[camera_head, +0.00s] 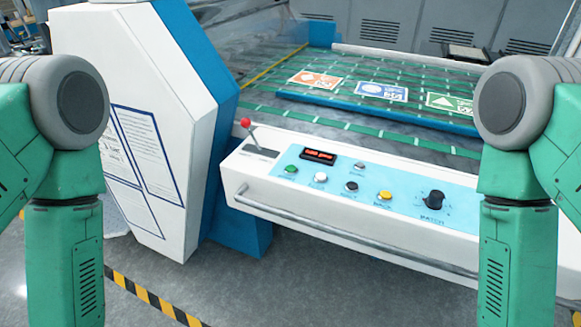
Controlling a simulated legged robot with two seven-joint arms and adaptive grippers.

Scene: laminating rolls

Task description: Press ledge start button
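The control ledge (262,171) is a white box with a light blue panel on the front of the laminating machine. A green button (291,169) sits at the left of the panel. To its right are a white button (320,177), a dark button (351,187), a yellow button (385,195) and a black knob (433,200). Labels are too small to read surely. A small red display (319,155) is lit above them. My two green arms hang at the left and right picture edges, apart from the ledge. Both grippers are out of view below.
A red-tipped lever (246,123) stands at the ledge's left end. A metal rail (330,238) runs along its front. A white and blue machine housing (150,110) stands left. Printed sheets (381,91) lie on the green-striped bed behind. Yellow-black tape (150,299) marks the floor.

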